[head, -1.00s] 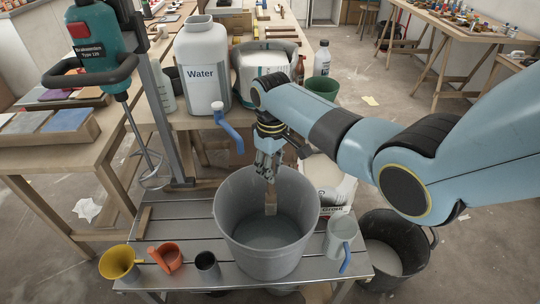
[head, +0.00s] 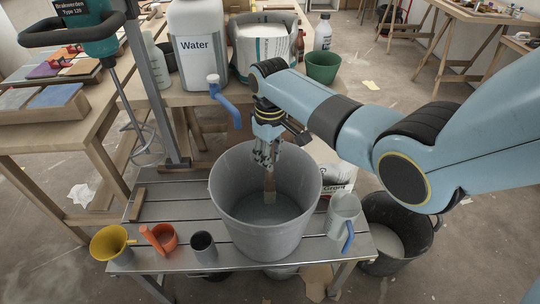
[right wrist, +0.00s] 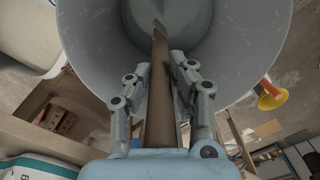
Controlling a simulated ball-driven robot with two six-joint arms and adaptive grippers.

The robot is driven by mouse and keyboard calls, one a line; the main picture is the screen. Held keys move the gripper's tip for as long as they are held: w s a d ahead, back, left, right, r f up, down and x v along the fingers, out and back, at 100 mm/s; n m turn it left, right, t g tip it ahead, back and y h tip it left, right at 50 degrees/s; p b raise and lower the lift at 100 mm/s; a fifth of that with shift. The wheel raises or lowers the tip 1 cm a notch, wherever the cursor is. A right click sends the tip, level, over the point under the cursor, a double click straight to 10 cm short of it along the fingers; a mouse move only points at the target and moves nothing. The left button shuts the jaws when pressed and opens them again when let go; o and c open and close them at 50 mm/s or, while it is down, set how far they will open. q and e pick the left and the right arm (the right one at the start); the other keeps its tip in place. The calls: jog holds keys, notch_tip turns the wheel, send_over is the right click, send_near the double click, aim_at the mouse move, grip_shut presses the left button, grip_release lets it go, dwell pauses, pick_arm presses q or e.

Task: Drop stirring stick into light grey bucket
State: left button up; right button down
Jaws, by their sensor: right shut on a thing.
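The light grey bucket (head: 240,225) stands upright and open on the slatted metal bench, and its wall also fills much of the right wrist view (right wrist: 240,45). My right gripper (head: 266,163) is shut on the stirring stick (head: 269,184), with its fingertips over the bucket's mouth. The brown, flat stick hangs down inside the bucket. In the right wrist view the stick (right wrist: 159,100) runs between the two fingers (right wrist: 161,75) toward the bucket's floor. I cannot tell whether its lower end touches the floor. My left gripper is not in view.
A yellow funnel (head: 110,243), an orange cup (head: 160,238) and a dark cup (head: 203,246) stand left. A water container (head: 200,60) with a blue tap is behind; a black bucket (head: 405,215) is on the floor.

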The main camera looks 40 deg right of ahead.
jog(key=c, duration=1.1)
grip_release()
notch_tip(320, 180, up, 12)
jog(key=shift+r, duration=0.1)
